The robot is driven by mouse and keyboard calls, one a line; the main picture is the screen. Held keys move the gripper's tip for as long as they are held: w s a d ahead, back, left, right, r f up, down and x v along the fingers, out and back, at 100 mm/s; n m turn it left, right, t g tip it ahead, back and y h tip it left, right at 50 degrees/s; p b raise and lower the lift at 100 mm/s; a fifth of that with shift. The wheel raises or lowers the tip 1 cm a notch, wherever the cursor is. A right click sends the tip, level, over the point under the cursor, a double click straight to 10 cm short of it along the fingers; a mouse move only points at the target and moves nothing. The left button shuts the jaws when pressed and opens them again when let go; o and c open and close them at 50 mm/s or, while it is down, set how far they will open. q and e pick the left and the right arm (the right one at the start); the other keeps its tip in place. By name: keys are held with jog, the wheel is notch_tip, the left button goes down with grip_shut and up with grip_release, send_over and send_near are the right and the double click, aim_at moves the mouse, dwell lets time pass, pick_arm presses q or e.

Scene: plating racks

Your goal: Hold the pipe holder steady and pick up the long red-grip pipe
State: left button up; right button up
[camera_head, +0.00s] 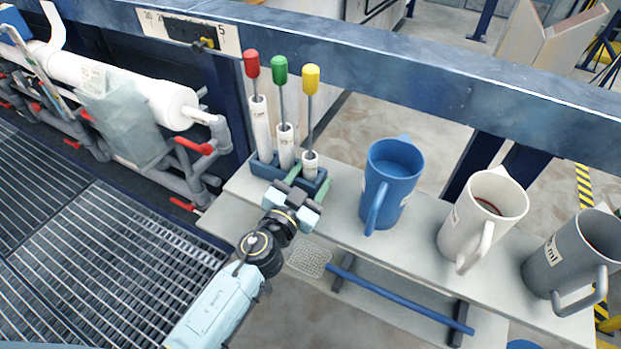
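The pipe holder (262,169) is a dark blue block on a pale shelf, with three white tubes standing in it. The long red-grip pipe (252,64) stands upright at its left end. A green-grip pipe (280,68) stands in the middle and a yellow-grip pipe (311,78) at the right end. My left gripper (306,182) is at the near right end of the holder, its green fingertips apart with part of the holder seemingly between them. Whether they press on it I cannot tell. My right gripper is out of view.
A blue mug (396,174), a white mug (482,217) and a grey mug (573,262) stand along the shelf (340,215) to the right. A blue beam (400,65) runs behind. A blue-handled mesh tool (395,294) lies below. Metal grating (115,255) is at left.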

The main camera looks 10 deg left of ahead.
pick_arm(q)
jog(key=c, duration=0.5)
jog(key=o, duration=0.9)
jog(key=shift+c, duration=0.2)
jog(key=shift+s, duration=0.15)
